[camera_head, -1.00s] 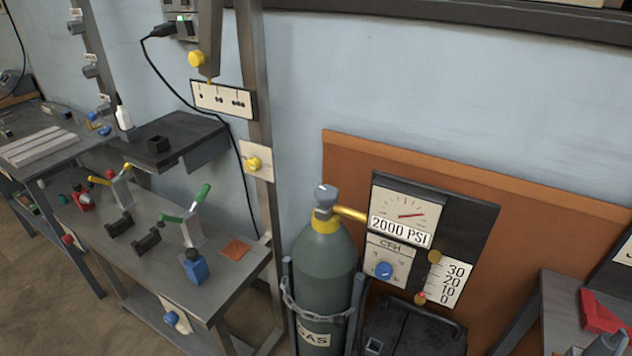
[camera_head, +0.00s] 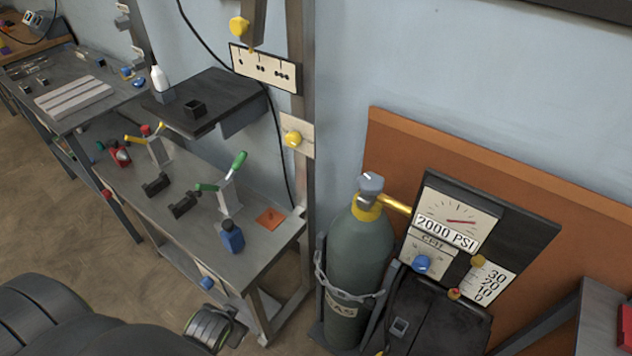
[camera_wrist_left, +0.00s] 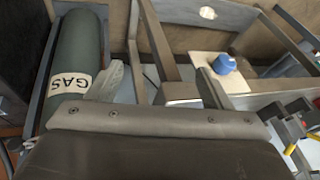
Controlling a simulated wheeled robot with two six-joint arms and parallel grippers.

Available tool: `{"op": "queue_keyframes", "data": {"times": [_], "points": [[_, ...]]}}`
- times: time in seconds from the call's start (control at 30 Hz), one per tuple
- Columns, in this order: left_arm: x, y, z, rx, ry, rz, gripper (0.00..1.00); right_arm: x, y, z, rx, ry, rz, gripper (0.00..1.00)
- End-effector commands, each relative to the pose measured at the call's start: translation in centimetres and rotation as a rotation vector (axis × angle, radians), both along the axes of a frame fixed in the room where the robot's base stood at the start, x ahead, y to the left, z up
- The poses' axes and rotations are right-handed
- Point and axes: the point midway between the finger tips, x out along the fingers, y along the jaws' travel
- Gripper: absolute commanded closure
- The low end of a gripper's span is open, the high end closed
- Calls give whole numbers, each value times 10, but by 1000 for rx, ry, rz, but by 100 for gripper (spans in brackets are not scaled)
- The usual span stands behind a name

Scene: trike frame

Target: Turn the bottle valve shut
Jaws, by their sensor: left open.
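The grey bottle valve (camera_head: 371,184) sits on the yellow neck of the dark green gas bottle (camera_head: 358,246), which stands upright behind a chain in the head view. The gauge reads 2000 PSI. In the left wrist view the bottle (camera_wrist_left: 76,48) is at the upper left, with its GAS label upside down; the valve is not visible there. My left gripper (camera_wrist_left: 158,82) is open with nothing between its fingers. Part of my left arm shows at the lower left of the head view, apart from the bottle. My right gripper is in neither view.
A gauge panel (camera_head: 530,222) stands right of the bottle, joined by a yellow pipe. A grey workbench (camera_head: 190,232) with clamps and a blue block (camera_head: 231,236) is to the left. A metal post (camera_head: 301,100) rises between bench and bottle. Floor is open at the left.

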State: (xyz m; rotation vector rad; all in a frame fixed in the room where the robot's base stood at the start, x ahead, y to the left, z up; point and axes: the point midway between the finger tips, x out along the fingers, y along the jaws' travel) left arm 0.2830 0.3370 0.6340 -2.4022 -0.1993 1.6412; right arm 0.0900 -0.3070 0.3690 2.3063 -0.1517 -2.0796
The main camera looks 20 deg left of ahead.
Motion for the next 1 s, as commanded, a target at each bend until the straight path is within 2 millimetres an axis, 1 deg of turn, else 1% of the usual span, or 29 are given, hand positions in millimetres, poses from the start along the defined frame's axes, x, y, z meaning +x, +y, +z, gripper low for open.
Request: {"op": "queue_keyframes", "data": {"times": [0.03,0.07,0.1,0.13,0.17,0.2,0.27,0.3,0.37,0.4,0.47,0.5,0.57,0.6,0.67,0.7,0.77,0.8,0.9,1.0], "points": [[14,6,42,63,-60,-37,26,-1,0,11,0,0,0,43],[22,11,64,114,-99,-66,26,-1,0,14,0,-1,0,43],[37,20,99,208,-164,-115,26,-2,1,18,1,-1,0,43],[49,27,126,297,-219,-161,26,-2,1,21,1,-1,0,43],[59,32,148,384,-267,-207,26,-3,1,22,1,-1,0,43],[73,38,174,500,-323,-268,26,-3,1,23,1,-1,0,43],[91,42,211,680,-400,-362,26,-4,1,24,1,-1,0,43],[103,42,234,805,-442,-430,26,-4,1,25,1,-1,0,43],[117,38,265,988,-494,-531,26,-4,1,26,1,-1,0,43],[126,32,282,1107,-521,-599,26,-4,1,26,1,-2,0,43],[137,21,304,1283,-552,-701,26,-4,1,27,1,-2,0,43],[143,11,316,1397,-566,-773,26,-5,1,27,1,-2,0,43],[152,-6,329,1565,-579,-881,26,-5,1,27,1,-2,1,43],[157,-18,336,1676,-586,-956,26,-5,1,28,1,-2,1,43],[163,-38,340,1838,-587,-1074,26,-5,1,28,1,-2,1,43],[167,-52,341,1942,-586,-1155,26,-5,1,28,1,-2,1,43],[171,-72,337,2091,-577,-1279,26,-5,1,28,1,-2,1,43],[173,-84,333,2183,-570,-1360,26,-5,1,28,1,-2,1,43],[175,-109,316,2373,-548,-1551,26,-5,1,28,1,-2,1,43],[176,-125,300,2504,-528,-1701,26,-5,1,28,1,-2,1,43]]}}
